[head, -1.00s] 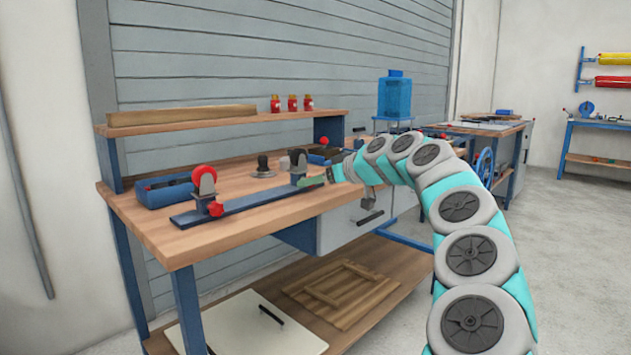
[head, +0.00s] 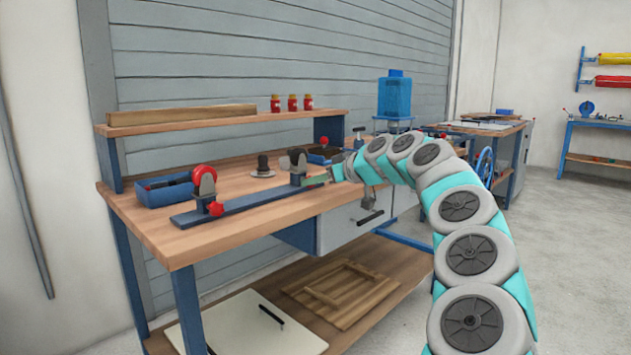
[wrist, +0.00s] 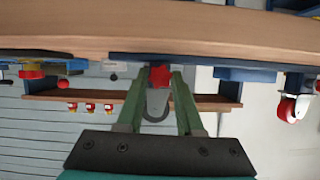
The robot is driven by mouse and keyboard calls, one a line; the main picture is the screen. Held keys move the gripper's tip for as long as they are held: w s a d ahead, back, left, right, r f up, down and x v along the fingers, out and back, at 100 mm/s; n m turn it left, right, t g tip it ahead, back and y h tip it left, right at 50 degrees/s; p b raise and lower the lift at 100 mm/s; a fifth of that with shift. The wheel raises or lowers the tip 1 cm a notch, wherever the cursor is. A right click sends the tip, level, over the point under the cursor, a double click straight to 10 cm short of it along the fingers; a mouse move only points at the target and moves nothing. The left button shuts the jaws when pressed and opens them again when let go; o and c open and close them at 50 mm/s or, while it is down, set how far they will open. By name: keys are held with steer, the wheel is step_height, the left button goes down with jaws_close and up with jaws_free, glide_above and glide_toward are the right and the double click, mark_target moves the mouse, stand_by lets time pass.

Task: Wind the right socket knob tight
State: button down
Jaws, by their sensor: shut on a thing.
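The grey rounded bracket shows behind the knob. In the head view this knob is hidden by the fingers. The left socket (head: 206,184) holds a red wheel and has its own red knob (head: 216,209).
A blue bin (head: 168,191) stands at the bench's left end. A dark knobbed piece (head: 263,166) stands behind the bar. A raised shelf (head: 230,121) with several red jars runs along the back. The bench front edge is clear left of my gripper.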

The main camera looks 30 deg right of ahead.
steer(key=shift+d+r+p, duration=0.1)
steer(key=shift+p, duration=0.2)
steer(key=shift+m+y, duration=0.3)
steer(key=shift+w+m+y+p, duration=0.1)
steer(key=shift+m+y+p, duration=0.3)
steer(key=shift+m+p, duration=0.5)
steer(key=shift+d+m+y+p, duration=0.15)
steer(key=shift+m+y+p, duration=0.45)
steer(key=shift+p, duration=0.4)
steer(key=shift+g, duration=0.3)
steer(key=shift+m, duration=0.3)
steer(key=c, duration=0.5)
jaws_free()
steer(key=shift+c, duration=0.2)
